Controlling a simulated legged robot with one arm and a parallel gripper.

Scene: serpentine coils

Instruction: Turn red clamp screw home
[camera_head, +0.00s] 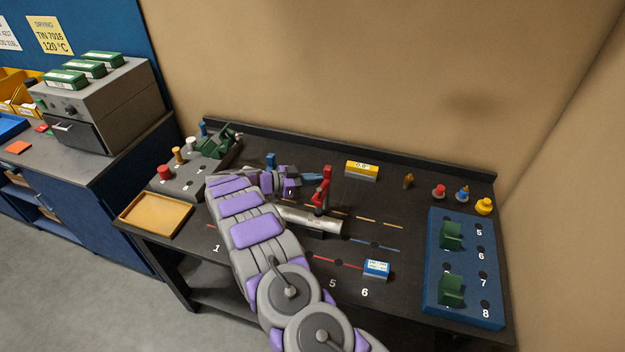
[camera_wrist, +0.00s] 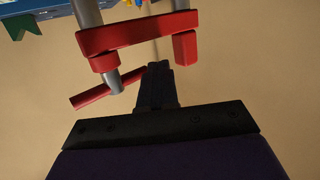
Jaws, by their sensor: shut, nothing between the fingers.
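The red clamp (camera_head: 323,188) stands upright at the middle of the dark bench, beside or over a grey metal cylinder (camera_head: 325,224). In the wrist view its red crossbar (camera_wrist: 140,33) spans the top, with two grey rods. A short grey screw (camera_wrist: 115,80) with a slanted red handle bar (camera_wrist: 90,97) projects below it. My gripper (camera_wrist: 158,72) is shut and empty, its black fingertips right beside the handle bar's upper end; I cannot tell whether they touch. In the head view my gripper (camera_head: 312,183) is just left of the clamp.
A blue block (camera_head: 376,268) and a yellow-topped box (camera_head: 362,169) lie on the bench. A blue numbered board (camera_head: 432,290) with green blocks stands right. A grey peg board (camera_head: 172,185) and an orange tray (camera_head: 155,230) are left.

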